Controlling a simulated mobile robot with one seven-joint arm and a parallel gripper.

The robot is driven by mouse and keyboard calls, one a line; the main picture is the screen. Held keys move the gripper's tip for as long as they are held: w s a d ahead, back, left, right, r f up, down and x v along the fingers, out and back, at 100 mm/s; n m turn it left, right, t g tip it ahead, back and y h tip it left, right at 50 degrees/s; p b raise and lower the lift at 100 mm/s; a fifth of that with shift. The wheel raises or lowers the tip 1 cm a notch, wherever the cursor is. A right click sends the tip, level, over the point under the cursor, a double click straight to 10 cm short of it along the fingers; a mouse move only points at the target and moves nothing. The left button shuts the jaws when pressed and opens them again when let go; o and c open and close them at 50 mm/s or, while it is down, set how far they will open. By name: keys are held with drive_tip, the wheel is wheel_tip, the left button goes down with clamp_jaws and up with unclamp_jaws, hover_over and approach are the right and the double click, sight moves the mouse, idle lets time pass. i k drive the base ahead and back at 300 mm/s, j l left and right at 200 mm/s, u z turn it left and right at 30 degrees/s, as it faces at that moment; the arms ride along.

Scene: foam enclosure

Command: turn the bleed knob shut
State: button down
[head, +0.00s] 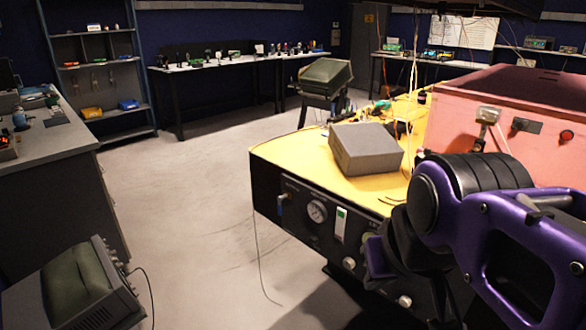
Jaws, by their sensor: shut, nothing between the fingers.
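The black front panel (296,225) of a yellow-topped bench faces me at centre right. Below the indicator is a pale round knob (349,263), and a second pale knob (405,301) sits lower right. The labels are too small to read, so I cannot tell which is the bleed knob or how far it is turned. My purple and black arm covers the panel's right part. My gripper's fingers do not show; they are hidden behind the arm or out of frame.
A grey foam block (366,149) lies on the yellow benchtop (290,157). A pink foam enclosure (500,110) stands behind my arm. A grey-green instrument (75,285) is at lower left, with a counter (50,155) behind it. The pale floor between is clear.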

sight(405, 300)
drive_tip(key=z, duration=0.8)
drive_tip(key=i+l+u, duration=0.15)
drive_tip(key=k+l+u, duration=0.1)
drive_tip(key=k, duration=0.25)
